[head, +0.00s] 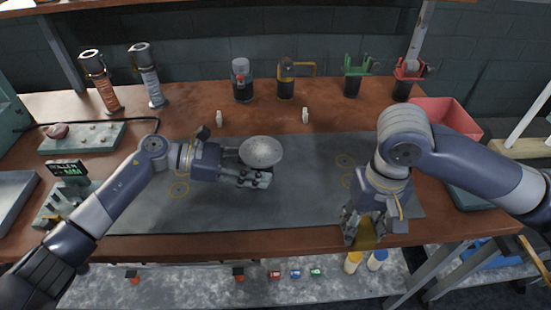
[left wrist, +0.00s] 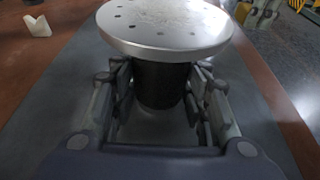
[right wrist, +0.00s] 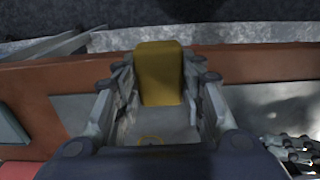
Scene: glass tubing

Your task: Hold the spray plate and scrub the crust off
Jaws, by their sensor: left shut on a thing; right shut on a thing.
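The spray plate (head: 261,151) is a round grey metal disc with small holes near its rim. In the left wrist view, the plate (left wrist: 125,35) shows a pale rough crust (left wrist: 165,10) across its top. My left gripper (head: 258,177) is shut on the dark stem (left wrist: 160,84) under the plate, and the disc sits above the fingers. My right gripper (head: 364,230) is shut on a yellow block (right wrist: 160,72), perhaps the scrubber. It points down near the table's front edge, right of the plate and apart from it. The block's far end is partly hidden in the head view.
The grey mat (head: 310,205) is mostly clear. Two small white pieces (head: 305,115) stand behind the plate. Several holders and burners (head: 285,80) line the back, with a red bin (head: 455,112) at right. A shelf with bottles (head: 354,262) lies below the front edge.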

